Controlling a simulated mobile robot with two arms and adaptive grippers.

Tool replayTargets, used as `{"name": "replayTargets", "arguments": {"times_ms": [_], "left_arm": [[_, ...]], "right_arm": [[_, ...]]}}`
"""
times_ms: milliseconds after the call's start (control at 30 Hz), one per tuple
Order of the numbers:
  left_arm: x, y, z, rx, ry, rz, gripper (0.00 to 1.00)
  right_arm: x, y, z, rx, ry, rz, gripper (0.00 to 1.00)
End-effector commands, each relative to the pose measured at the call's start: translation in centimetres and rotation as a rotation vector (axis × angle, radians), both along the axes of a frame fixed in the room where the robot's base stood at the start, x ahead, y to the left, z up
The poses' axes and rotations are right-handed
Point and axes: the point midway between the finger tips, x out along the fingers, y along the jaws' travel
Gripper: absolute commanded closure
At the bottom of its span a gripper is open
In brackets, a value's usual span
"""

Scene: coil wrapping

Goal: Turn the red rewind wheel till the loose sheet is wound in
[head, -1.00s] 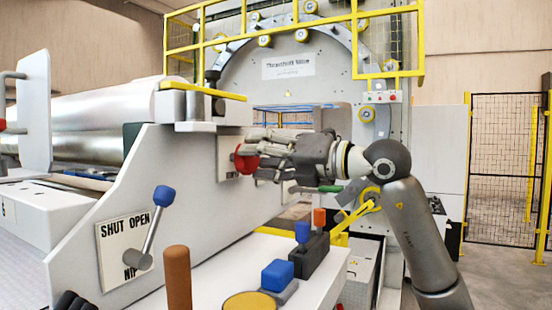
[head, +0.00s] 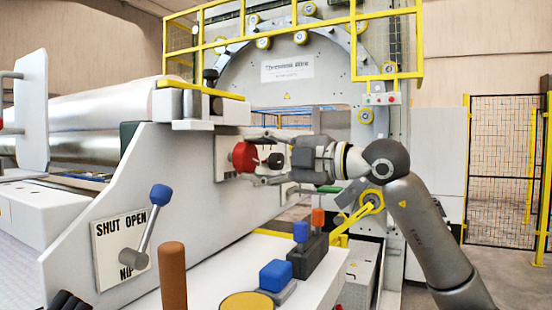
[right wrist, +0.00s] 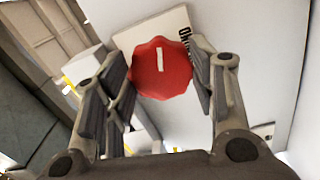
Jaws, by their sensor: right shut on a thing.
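The red rewind wheel (head: 243,157) is a scalloped knob on the side of the white machine frame. In the right wrist view the wheel (right wrist: 160,78) shows a white line mark, nearly upright there. My right gripper (head: 252,158) reaches in from the right and is shut on the wheel, with one finger on each side of its rim. A large shiny silver roll (head: 105,125) lies behind the frame at left. I cannot make out a loose sheet's edge. My left gripper is not in view.
A blue-knobbed nip lever (head: 153,225) stands by a SHUT/OPEN plate. A brown handle (head: 173,278), a blue block (head: 275,274) and a dark box with blue and orange knobs (head: 307,255) stand on the front bench. Yellow rails (head: 395,74) cross above.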

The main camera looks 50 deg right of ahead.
Motion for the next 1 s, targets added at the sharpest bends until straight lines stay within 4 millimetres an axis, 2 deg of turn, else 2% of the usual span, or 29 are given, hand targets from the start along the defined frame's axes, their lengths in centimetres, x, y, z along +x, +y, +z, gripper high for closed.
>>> {"name": "replayTargets", "arguments": {"times_ms": [33, 400, 1000], "left_arm": [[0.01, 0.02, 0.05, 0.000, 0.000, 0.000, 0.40], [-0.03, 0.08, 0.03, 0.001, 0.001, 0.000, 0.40], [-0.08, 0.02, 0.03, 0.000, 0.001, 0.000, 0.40]], "right_arm": [[-0.13, -0.50, 0.73, 0.041, -0.009, -0.011, 0.72], [-0.23, -0.50, 0.95, 0.266, 0.049, -0.010, 0.72], [-0.30, -0.48, 1.07, 0.341, 0.069, -0.008, 0.72]]}}
